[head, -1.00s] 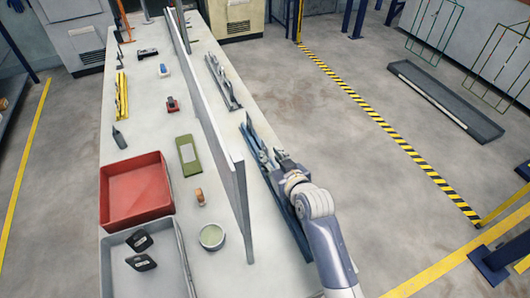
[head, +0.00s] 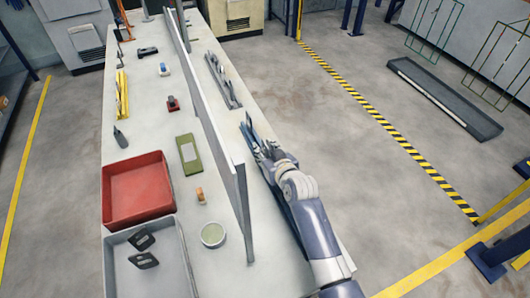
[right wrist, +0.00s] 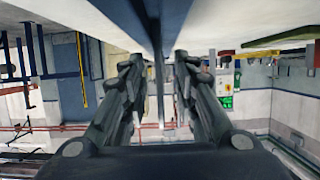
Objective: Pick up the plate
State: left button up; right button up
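A blue-grey rack (head: 296,230) stands along the right side of the long table. Thin upright plates stand at its far end, and a plate edge (head: 247,130) shows just beyond my right gripper (head: 263,150). In the right wrist view, the gripper's two dark fingers (right wrist: 159,85) are spread apart. A thin grey plate edge (right wrist: 158,75) shows between them, with a gap on each side. The blue underside of the rack or a plate (right wrist: 165,20) shows above. The gripper hides part of the rack in the head view. My left gripper is out of view.
A tall grey divider (head: 240,205) runs along the table, left of my right arm. Another rack with plates (head: 222,80) stands farther back. Left of the divider are a red bin (head: 137,193), a grey bin (head: 178,262) and a round dish (head: 213,235).

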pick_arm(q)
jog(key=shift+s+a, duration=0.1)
pick_arm(e)
grip_shut()
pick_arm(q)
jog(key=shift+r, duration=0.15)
pick_arm(e)
jog(key=shift+r, duration=0.15)
